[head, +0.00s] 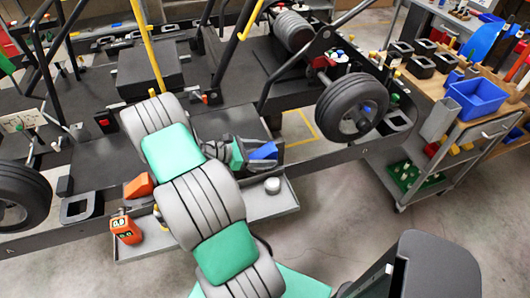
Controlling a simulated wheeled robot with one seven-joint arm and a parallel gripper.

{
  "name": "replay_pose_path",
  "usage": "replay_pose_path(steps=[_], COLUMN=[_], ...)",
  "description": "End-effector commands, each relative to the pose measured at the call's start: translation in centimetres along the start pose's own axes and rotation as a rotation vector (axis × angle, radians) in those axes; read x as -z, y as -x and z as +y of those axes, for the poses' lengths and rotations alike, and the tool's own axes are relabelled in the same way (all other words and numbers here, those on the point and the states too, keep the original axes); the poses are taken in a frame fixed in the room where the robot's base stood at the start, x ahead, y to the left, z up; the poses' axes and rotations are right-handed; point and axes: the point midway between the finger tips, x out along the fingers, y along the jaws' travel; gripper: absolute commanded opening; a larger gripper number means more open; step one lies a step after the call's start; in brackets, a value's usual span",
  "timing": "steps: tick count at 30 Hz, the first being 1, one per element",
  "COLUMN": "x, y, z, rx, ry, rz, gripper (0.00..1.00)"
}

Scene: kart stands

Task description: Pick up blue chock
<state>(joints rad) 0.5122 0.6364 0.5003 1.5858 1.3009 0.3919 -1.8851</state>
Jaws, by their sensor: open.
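The blue chock (264,151) is a small blue wedge at the kart stand, right of my arm's forearm. My gripper (248,152) is open close beside its left side, and the fingers partly overlap the area around it. From this view I cannot tell whether the fingers touch the chock or stand around it. A green piece shows at the gripper's left part, and the lower part of the chock is hard to make out.
An orange wedge (139,186) lies left of my arm. A grey tray (286,203) along the stand's near side bears a round pale puck (272,186). A kart wheel (352,107) stands at the right. A tool cart (455,160) is farther right, with open floor before it.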

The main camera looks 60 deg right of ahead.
Motion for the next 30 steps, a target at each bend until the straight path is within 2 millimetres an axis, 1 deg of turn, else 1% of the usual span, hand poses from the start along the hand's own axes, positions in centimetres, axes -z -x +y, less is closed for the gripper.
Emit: replay_pose_path(steps=[1,3,9,30], x=[-0.15,-0.06,0.05,0.04], y=[-0.61,-1.12,-1.18,-1.14], z=[-0.04,0.02,0.05,0.04], rx=[0.002,0.0,-0.002,-0.002], ry=[-0.001,-0.002,-0.002,-0.002], rz=[0.001,0.002,0.002,0.003], gripper=[0.69,0.69,0.69,0.12])
